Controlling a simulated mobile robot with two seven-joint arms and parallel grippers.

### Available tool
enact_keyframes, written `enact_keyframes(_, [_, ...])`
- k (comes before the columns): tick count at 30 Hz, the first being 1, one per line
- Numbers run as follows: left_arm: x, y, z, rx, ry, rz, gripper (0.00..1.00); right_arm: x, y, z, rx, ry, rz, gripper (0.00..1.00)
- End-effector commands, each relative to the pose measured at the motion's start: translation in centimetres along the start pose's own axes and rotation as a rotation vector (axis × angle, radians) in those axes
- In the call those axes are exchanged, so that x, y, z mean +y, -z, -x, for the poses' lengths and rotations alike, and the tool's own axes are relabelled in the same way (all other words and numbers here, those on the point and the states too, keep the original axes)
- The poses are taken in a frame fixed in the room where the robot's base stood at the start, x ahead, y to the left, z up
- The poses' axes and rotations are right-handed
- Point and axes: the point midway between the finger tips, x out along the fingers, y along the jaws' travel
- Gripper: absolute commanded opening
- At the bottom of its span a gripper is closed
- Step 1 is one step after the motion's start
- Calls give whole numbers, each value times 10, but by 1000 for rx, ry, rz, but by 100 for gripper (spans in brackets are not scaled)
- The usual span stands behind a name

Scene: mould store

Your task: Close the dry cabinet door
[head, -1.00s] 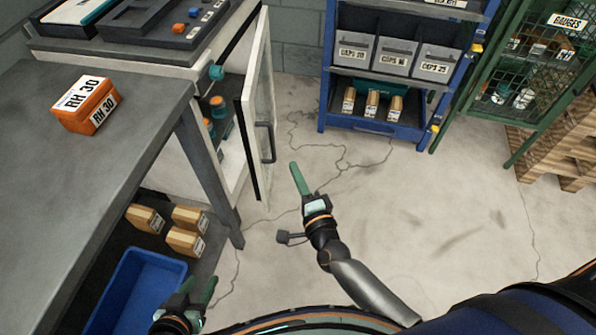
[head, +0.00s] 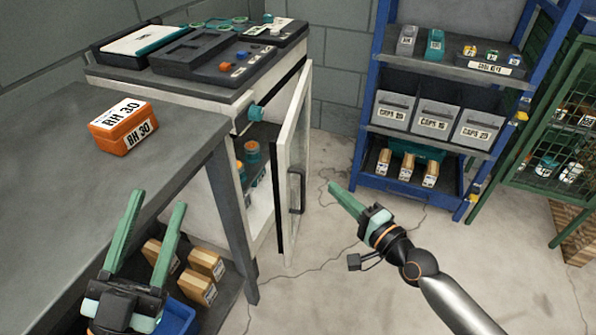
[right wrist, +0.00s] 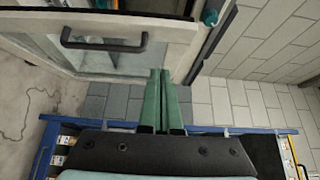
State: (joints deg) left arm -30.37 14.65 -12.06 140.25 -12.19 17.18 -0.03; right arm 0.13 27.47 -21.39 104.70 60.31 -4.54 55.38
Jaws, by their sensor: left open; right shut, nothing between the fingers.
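The dry cabinet (head: 262,95) is a white body under a dark top at the back left. Its door (head: 295,150), white-framed with a glass pane and a dark handle (head: 297,190), stands open, and orange-capped bottles show inside. In the right wrist view the door (right wrist: 185,35) and its handle (right wrist: 103,42) are at the top. My right gripper (head: 345,198) is shut and empty, to the right of the door in the head view; its fingers (right wrist: 160,95) point toward the door's edge. I cannot tell whether they touch it. My left gripper (head: 155,222) is open and empty in front of the bench.
A blue shelf (head: 378,100) and green mesh cage (head: 560,140) stand right. Floor between is clear.

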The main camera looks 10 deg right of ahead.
Motion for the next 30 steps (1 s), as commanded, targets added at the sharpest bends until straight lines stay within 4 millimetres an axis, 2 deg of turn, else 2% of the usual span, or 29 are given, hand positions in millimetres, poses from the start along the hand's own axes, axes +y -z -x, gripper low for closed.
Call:
enact_keyframes(5, [0,18,0,78,-5,-22,50,-1,0,-38,1,5,-1,0])
enact_keyframes(12, [1,56,3,239,-18,-65,50,0,-2,-86,-1,3,-2,0])
enact_keyframes(21, [0,50,1,208,-15,-58,50,0,-26,-106,1,1,0,0])
enact_keyframes(30, [0,50,1,205,-14,-56,50,0,-28,-108,1,0,2,0])
